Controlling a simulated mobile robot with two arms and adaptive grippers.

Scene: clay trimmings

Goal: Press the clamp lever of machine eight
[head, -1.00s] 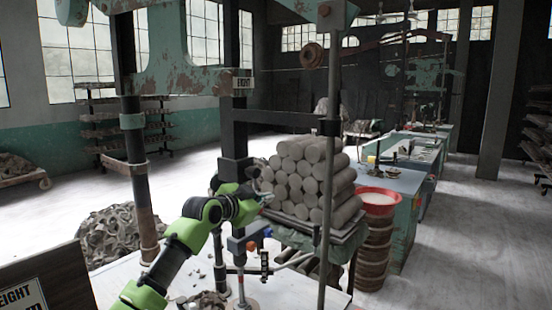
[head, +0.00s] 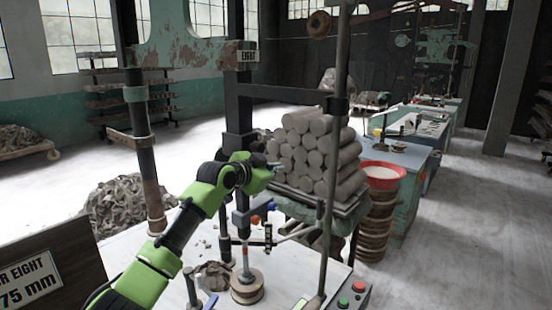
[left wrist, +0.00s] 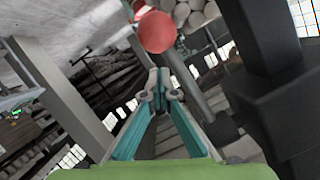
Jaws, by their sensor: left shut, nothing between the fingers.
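Machine eight (head: 195,62) is a worn green press with an "EIGHT" plate, dark posts and a white table. A red ball knob (head: 255,220) sits beside blue parts on its post. In the left wrist view a red ball (left wrist: 157,32) shows just beyond my fingertips, with a grey rod below it. I cannot tell for sure which part is the clamp lever. My left gripper (head: 277,172) is shut and empty, above the red knob in the head view; its fingers (left wrist: 160,90) meet in the wrist view.
A stack of grey clay cylinders (head: 310,155) stands behind the post. A control box (head: 348,298) with red and green buttons is at the table's right. A clay scrap lump (head: 212,274) and a round block (head: 247,289) lie on the table. A sign board (head: 50,280) is at left.

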